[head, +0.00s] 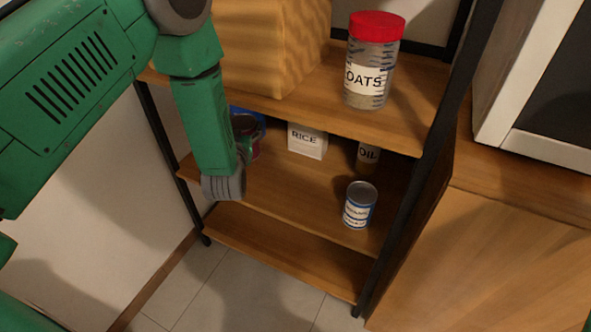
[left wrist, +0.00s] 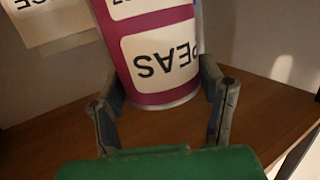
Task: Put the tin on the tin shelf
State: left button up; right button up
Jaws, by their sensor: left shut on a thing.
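A purple tin with white labels reading PEAS (left wrist: 160,60) is between the two fingers of my left gripper (left wrist: 166,88), which is shut on it. The label appears upside down in the left wrist view. In the head view the tin (head: 254,148) is mostly hidden behind my left wrist, at the left part of the middle shelf (head: 290,195). The tin looks close to the shelf board; I cannot tell whether it touches it. A blue-and-white tin (head: 359,206) stands upright at the front right of that shelf. My right gripper is not in view.
A white RICE box (head: 307,141) and an OIL container (head: 367,157) stand at the back of the middle shelf. A blue item (head: 246,116) is partly hidden behind my wrist. An OATS jar (head: 373,62) is on the shelf above. Dark uprights (head: 432,140) frame the shelves.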

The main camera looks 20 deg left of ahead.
pick_arm(q)
jog(key=f+b, duration=0.1)
jog(key=f, duration=0.1)
jog(key=a+f, duration=0.1)
jog(key=f, duration=0.1)
jog(key=f+b, duration=0.1)
jog(key=f, duration=0.1)
jog(key=shift+w+a+f+b, duration=0.3)
jog(key=shift+a+f, duration=0.05)
jog(key=shift+f, duration=0.05)
jog(key=shift+d+f, duration=0.3)
jog(key=shift+f, duration=0.1)
notch_tip(320, 180, down, 2)
jog(key=shift+f+b, duration=0.2)
jog(key=shift+b, duration=0.6)
jog(key=shift+f, duration=0.35)
jog(key=shift+a, duration=0.15)
jog(key=o, duration=1.6)
jog(key=shift+c, duration=0.2)
jog(key=shift+s, duration=0.1)
